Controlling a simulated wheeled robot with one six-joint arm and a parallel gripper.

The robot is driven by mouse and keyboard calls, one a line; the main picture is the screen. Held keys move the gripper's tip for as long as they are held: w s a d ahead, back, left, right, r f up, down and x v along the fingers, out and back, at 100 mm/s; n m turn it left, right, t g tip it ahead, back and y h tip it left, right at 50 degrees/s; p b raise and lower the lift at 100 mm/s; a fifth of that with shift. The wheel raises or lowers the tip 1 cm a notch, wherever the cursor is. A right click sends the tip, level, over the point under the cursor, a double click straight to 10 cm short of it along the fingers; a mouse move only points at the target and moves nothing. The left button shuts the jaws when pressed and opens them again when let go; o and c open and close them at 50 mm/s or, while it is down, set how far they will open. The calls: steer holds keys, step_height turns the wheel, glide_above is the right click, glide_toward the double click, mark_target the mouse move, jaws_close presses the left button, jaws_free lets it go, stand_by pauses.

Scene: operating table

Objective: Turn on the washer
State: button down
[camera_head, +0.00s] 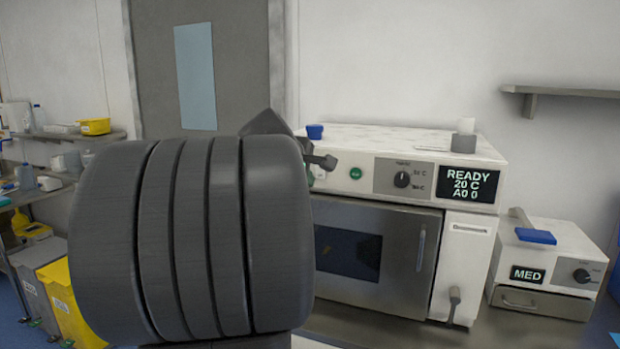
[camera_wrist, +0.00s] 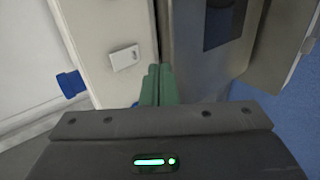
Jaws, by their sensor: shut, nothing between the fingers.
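The washer (camera_head: 460,260) is a white and steel machine with a closed, windowed front door (camera_head: 375,255). Its display (camera_head: 467,181) reads READY, 20 C, A0 0. A dark knob (camera_head: 402,179) and a green button (camera_head: 355,173) sit on the upper front panel. My gripper (camera_head: 322,161) shows as a small dark end at the washer's upper left front; contact cannot be told. In the wrist view, its green fingers (camera_wrist: 159,85) are together and empty, before pale and grey surfaces.
My large dark arm link blocks the washer's left side. A smaller MED unit (camera_head: 550,262) stands at the right, under a wall shelf (camera_head: 565,91). A blue-capped item (camera_head: 315,131) is on the washer's top. Yellow and grey bins (camera_head: 60,290) stand at the left.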

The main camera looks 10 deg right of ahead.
steer(key=v, duration=0.8)
steer(key=shift+s+a+f+b, duration=0.25)
steer(key=shift+s+b, duration=0.2)
steer(key=shift+w, duration=0.1)
